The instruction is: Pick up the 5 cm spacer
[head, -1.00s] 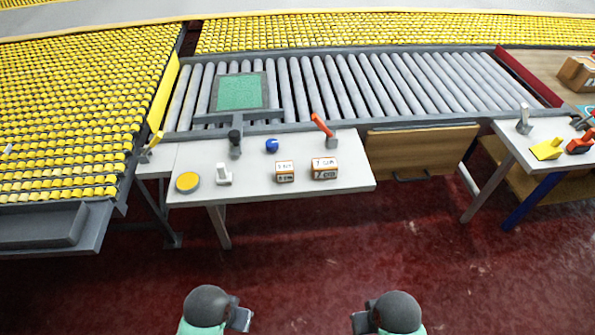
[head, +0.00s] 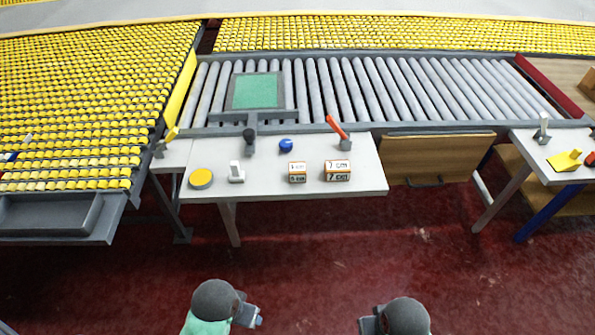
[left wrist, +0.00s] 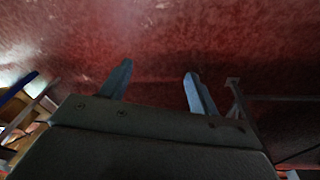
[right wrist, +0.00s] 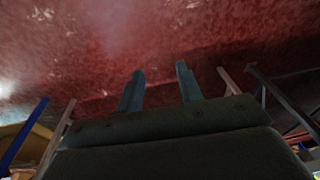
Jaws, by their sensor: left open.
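The smaller block, whose small label seems to read 5 cm (head: 297,173), stands on the light worktable (head: 275,188). Just right of it stands the larger 7 cm spacer (head: 338,171), apart from it. Both are white with orange-brown edges. My left gripper (head: 259,317) is low in the head view, well short of the table; its fingers (left wrist: 158,88) are spread and empty in the left wrist view. My right gripper (head: 366,326) is also low and far from the table; its fingers (right wrist: 160,85) are apart with nothing between them. Neither wrist view shows the spacers.
The table also carries a yellow disc (head: 201,178), a white upright piece (head: 236,173), a blue round item (head: 286,145) and a red-handled lever (head: 338,130). A roller conveyor (head: 400,88) lies behind. Red floor (head: 330,250) is clear between me and the table.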

